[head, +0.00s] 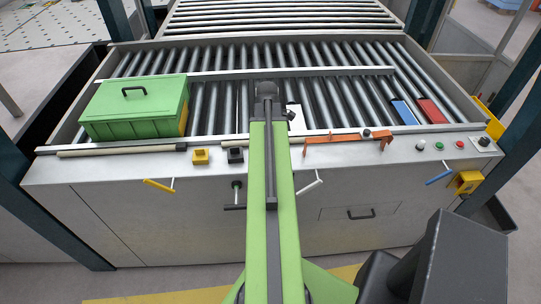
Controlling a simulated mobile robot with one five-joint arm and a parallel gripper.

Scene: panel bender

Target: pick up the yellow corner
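A small yellow corner piece (201,156) sits on the grey front ledge of the machine, left of the middle, next to a similar black piece (235,155). Nothing is touching the yellow piece from above. My green arm runs up the middle of the view, right of both pieces. Its dark far end is over the rollers, beyond the ledge. The fingers of my gripper cannot be made out there, so its opening and any contents are unclear.
A green lidded box (134,107) stands on the rollers at left. A pale rod (120,151) lies on the ledge left of the yellow piece. An orange bracket (345,138) lies to the right. Coloured handles stick out from the front panel. Blue (403,112) and red (432,111) items lie on the right rollers.

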